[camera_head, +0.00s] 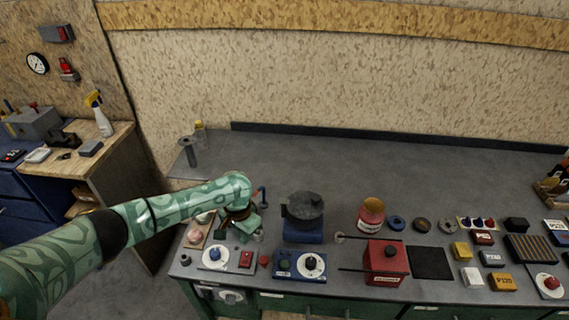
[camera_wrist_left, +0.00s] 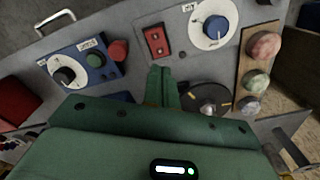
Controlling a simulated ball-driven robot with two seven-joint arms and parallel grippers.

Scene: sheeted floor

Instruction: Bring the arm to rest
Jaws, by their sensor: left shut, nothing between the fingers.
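My left arm (camera_head: 150,218), pale green with a swirl pattern, reaches in from the left over the left end of the grey bench (camera_head: 350,170). Its gripper (camera_head: 246,228) is above the bench, left of the blue-based machine with a dark round top (camera_head: 304,212). In the left wrist view the two green fingers (camera_wrist_left: 163,82) are together with nothing between them. They point toward the red switch plate (camera_wrist_left: 156,41). What lies directly under the gripper body is partly hidden. My right gripper does not show.
A white-plate dial with a blue knob (camera_head: 215,255), a blue control box (camera_head: 300,264) and a red box (camera_head: 386,262) stand along the front edge. A board with round stones (camera_wrist_left: 259,62) is near the gripper. The back middle of the bench is clear.

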